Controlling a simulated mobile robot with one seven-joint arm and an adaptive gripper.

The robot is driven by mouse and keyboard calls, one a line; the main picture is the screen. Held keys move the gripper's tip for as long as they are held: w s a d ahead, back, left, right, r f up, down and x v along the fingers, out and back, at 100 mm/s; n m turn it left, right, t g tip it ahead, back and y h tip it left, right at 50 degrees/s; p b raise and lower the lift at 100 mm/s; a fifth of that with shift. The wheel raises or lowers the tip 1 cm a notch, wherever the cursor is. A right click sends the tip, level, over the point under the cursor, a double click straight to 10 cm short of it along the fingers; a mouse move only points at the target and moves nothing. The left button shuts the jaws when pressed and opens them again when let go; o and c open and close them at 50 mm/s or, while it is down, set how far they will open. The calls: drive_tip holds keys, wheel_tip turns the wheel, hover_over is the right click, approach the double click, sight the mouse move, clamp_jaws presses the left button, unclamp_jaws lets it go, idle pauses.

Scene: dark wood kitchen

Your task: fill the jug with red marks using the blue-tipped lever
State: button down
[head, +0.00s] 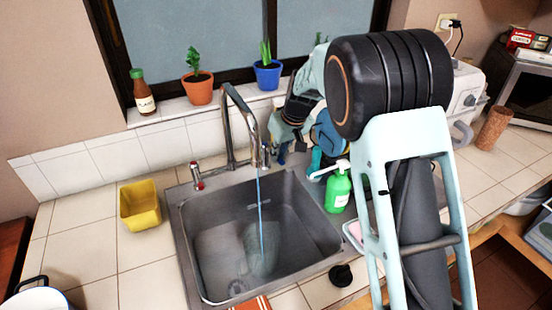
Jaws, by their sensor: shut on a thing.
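A steel tap (232,110) stands behind the sink, and a thin blue stream of water (261,210) runs from its spout. The stream falls onto a pale, see-through jug (262,252) in the sink basin. Its red marks and its water level cannot be made out. My gripper (283,156) is behind the sink, just right of the spout, shut at the place of the blue-tipped lever. The lever is mostly hidden by my gripper. A red-tipped lever (196,172) stands to the left of the tap, free of my gripper.
A green soap bottle (338,190) stands close to my arm at the sink's right edge. A yellow container (140,205) stands left of the sink. Potted plants (198,88) and a sauce bottle (142,95) line the sill. The left counter has free room.

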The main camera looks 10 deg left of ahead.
drive_tip(key=shift+w+d+n+b, duration=0.35)
drive_tip(key=shift+w+n+b, duration=0.05)
drive_tip(key=shift+n, duration=0.3)
drive_tip(key=c, duration=2)
unclamp_jaws()
drive_tip(key=shift+y, duration=0.3)
drive_tip(key=shift+r, duration=0.1)
drive_tip(key=v, duration=1.1)
drive_tip(key=shift+d+r, duration=0.1)
drive_tip(key=shift+r, duration=0.35)
